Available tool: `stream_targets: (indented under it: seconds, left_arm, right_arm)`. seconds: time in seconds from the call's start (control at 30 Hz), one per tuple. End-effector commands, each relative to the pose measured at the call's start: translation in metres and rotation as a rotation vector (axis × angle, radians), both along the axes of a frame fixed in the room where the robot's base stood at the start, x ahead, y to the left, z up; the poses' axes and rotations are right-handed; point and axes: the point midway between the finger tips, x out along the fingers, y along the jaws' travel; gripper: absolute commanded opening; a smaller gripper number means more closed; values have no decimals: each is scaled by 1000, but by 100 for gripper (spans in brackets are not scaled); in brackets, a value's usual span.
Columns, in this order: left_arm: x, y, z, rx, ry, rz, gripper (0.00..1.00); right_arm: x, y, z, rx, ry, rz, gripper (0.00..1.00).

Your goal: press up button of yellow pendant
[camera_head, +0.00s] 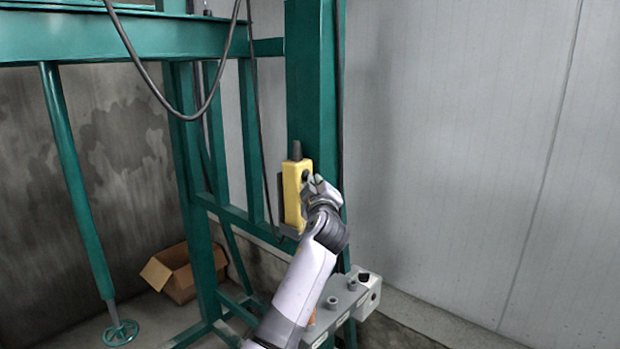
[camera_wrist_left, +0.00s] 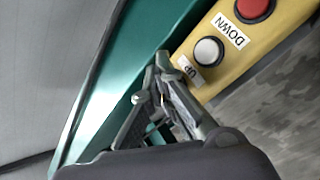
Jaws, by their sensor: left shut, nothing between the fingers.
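The yellow pendant (camera_head: 291,195) hangs upright against a green post, in the middle of the head view. My left gripper (camera_head: 312,183) is at its right side and hides part of its front. In the left wrist view the pendant (camera_wrist_left: 228,70) shows a white round button (camera_wrist_left: 208,52) beside an "UP" label (camera_wrist_left: 188,70), and a red button (camera_wrist_left: 254,8) beside a "DOWN" label (camera_wrist_left: 229,30). My left gripper's fingers (camera_wrist_left: 160,62) are shut and empty, their tips close beside the UP label. The white button is uncovered; I cannot tell whether the tips touch the pendant.
The green post (camera_head: 312,80) and frame stand behind the pendant. A grey box with knobs (camera_head: 345,297) is below, beside my left arm. A black cable (camera_head: 150,80) loops down at the upper left. An open cardboard box (camera_head: 180,275) lies on the floor. The right side is open to the wall.

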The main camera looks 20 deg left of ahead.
Motion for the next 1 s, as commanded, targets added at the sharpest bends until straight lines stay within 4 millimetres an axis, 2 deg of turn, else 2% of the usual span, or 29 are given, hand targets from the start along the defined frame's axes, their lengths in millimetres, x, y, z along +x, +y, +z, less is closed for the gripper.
stream_targets:
  seconds: [0.5, 0.83, 1.0]
  left_arm:
    - [-7, -19, -1, -1, 0, 0, 0]
    - [-8, -21, -1, -1, 0, 0, 0]
    - [-12, -35, -3, -2, -1, -2, 0]
  right_arm:
    - [0, 2, -13, 2, 0, -1, 40]
    - [0, 2, -14, 2, 0, -1, 40]
    - [0, 2, -23, 2, 0, -1, 40]
